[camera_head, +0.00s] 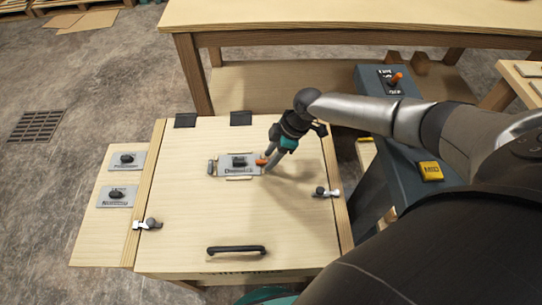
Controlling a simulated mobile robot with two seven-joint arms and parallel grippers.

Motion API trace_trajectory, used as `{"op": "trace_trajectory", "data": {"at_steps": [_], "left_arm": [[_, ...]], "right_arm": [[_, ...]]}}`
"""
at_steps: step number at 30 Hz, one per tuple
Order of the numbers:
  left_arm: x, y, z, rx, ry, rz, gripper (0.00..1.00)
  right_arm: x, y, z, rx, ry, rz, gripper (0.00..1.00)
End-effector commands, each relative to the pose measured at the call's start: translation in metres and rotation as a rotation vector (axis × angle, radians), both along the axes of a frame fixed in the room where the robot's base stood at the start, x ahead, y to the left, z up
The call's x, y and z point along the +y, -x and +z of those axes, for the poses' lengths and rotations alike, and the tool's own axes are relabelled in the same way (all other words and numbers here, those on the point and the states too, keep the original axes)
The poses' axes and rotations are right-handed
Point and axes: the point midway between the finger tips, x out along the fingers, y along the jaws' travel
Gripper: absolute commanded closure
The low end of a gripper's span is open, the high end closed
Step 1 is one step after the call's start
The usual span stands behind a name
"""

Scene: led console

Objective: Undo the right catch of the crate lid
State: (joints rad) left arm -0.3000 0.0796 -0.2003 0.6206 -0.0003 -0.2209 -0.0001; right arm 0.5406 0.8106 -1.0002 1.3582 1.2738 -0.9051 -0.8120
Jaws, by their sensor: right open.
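The pale wooden crate lid (190,200) lies flat, with a black handle (237,250) near its front edge. The right catch (326,192), a silver piece with a dark knob, sits at the lid's right edge and appears to reach across it. A similar left catch (148,224) is at the left edge. My right gripper (270,160) is open over the lid, above and left of the right catch and apart from it. Its fingers are close to an orange-tipped lever (262,161) on a labelled plate; I cannot tell whether they touch. My left gripper is not in view.
The labelled metal plate (226,170) is fixed on the lid. Two switch plates, upper (127,161) and lower (118,196), are on a side board at left. A grey-blue console (372,190) with an orange lever and yellow part stands at right. A wooden table (300,14) is behind.

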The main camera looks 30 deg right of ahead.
Motion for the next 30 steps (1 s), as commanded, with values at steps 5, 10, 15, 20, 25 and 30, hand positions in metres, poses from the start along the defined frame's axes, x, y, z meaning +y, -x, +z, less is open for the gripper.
{"op": "trace_trajectory", "data": {"at_steps": [5,10,15,20,25,30], "left_arm": [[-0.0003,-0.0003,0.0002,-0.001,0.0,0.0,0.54],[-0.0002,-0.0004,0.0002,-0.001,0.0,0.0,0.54],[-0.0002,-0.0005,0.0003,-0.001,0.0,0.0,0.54],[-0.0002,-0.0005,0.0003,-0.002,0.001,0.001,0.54],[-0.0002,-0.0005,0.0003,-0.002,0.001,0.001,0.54],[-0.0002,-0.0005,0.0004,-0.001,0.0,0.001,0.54]], "right_arm": [[0.0001,-0.0002,0.0003,0.0,0.0,0.001,0.54],[0.0001,0.0,0.0004,0.0,0.0,0.001,0.71],[0.0,0.0001,0.0003,0.0,0.0,0.0,0.9],[0.0,0.0002,0.0003,0.001,0.0,0.0,1.0],[0.0,0.0003,0.0003,0.001,0.0,0.0,1.0],[0.0,0.0005,0.0002,0.001,0.0,0.0,1.0]]}}
